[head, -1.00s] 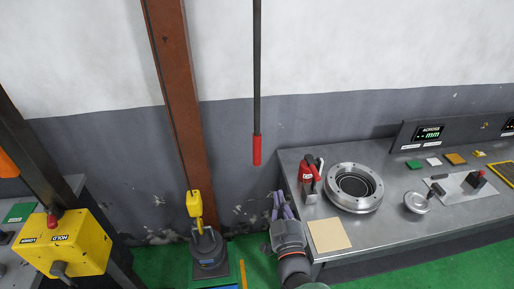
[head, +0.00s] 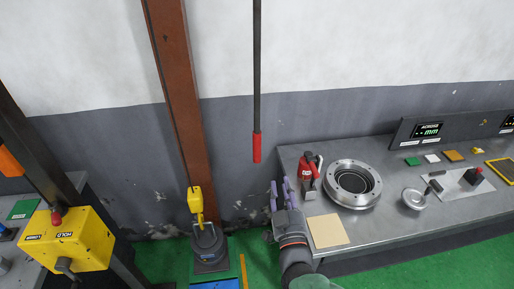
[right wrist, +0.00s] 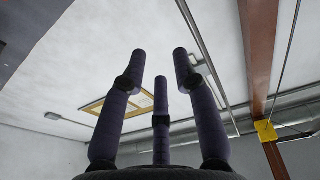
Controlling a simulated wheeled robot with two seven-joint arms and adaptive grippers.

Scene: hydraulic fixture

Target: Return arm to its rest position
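My right gripper (head: 280,192) points up at the left end of the steel bench (head: 410,222), beside the red-handled clamp. In the right wrist view its three purple fingers (right wrist: 160,85) stand spread apart with nothing between them, against the ceiling and wall. My right arm comes up from the bottom of the head view. My left gripper does not show in the head view.
The bench holds a red-handled clamp (head: 308,178), a steel ring (head: 353,184), a tan pad (head: 327,231) and a round metal part (head: 414,199). A yellow control box (head: 72,240) stands left. A yellow hook (head: 196,201) and a red-tipped rod (head: 257,148) hang nearby.

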